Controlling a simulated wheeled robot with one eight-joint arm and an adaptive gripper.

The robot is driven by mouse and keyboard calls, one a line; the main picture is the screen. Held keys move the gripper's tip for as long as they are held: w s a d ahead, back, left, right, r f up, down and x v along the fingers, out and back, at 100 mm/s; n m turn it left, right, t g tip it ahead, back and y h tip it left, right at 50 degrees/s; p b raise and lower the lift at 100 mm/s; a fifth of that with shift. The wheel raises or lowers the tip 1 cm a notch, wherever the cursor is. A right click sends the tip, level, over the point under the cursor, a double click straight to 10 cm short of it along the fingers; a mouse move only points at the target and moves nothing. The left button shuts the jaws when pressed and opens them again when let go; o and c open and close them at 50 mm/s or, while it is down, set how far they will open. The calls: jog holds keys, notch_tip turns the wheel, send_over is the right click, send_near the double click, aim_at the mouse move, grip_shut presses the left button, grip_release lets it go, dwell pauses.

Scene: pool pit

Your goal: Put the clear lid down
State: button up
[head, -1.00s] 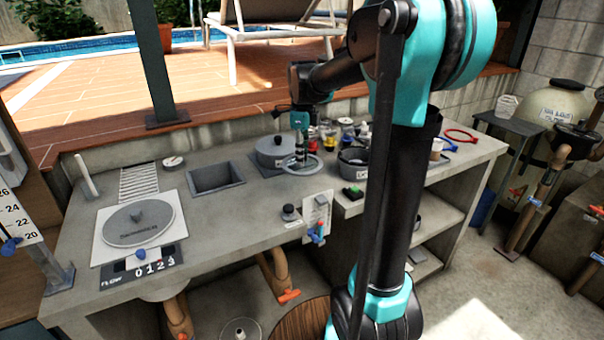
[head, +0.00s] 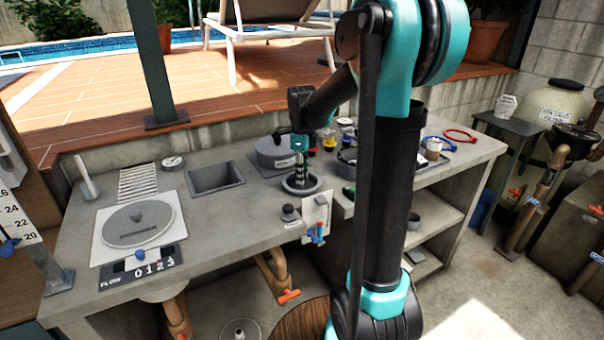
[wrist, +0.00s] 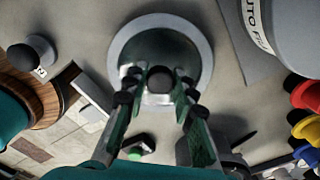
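The clear lid (head: 301,185) is a round see-through disc with a grey rim and a dark knob. In the head view it is low over the front half of the counter (head: 245,215), level or nearly so; I cannot tell if it touches the surface. My gripper (head: 299,174) points straight down at its centre. In the wrist view the fingers of my gripper (wrist: 159,77) are closed around the knob, with the lid's rim (wrist: 205,65) spreading beyond them. The far side of the knob is hidden.
A dark knob (head: 289,213) and a white valve panel (head: 317,212) are close in front.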

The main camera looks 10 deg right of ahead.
jog(key=o, duration=0.3)
jog(key=shift+o, duration=0.2)
notch_tip(320, 180, up, 12)
jog(key=shift+r, duration=0.15)
dwell(0.3)
